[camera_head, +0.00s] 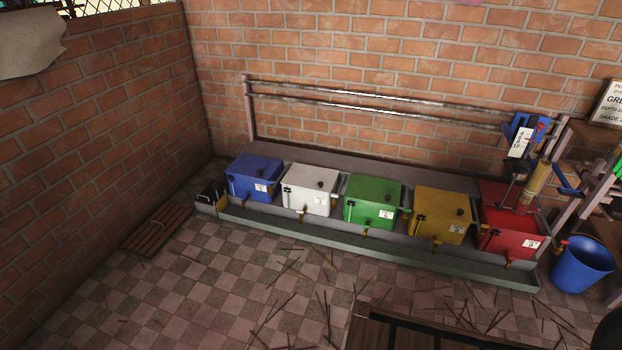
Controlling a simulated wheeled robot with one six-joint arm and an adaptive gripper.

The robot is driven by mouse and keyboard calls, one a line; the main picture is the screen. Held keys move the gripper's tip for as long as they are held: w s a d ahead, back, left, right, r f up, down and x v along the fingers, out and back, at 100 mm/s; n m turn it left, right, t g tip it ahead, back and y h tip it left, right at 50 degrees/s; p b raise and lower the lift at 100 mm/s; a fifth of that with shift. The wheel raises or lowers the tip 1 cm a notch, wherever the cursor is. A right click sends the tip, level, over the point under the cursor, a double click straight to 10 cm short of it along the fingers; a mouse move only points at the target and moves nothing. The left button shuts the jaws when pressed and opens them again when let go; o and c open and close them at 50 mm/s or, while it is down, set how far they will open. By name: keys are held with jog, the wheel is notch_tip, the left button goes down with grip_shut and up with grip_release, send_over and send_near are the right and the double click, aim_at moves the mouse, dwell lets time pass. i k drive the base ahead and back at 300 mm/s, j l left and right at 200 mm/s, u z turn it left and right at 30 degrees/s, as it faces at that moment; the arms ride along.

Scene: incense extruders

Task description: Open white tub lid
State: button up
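The white tub (308,199) stands second from the left in a row of coloured tubs against the brick wall. Its white lid (311,177) lies flat on top and looks closed, with a small dark knob near its right side. A small pale label is on the tub's front, and a brass-coloured tap shows low in front of it. My gripper is not in view, so its state and its distance from the tub are hidden.
A blue tub (250,187) is to the left; green (369,214), yellow (436,229) and red (500,241) tubs are to the right. A grey trough (370,251) runs in front. Sticks litter the tiled floor (215,275). A blue bucket (581,270) stands at right.

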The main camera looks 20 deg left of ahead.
aim_at(319, 179)
jog(key=i+j, duration=0.35)
jog(key=j, duration=0.15)
jog(key=i+j, duration=0.3)
jog(key=j, duration=0.15)
jog(key=i+j, duration=0.35)
jog(key=j, duration=0.15)
jog(key=i+j, duration=0.35)
jog(key=j, duration=0.15)
jog(key=i+j, duration=0.3)
jog(key=j, duration=0.15)
jog(key=i+j, duration=0.35)
jog(key=j, duration=0.15)
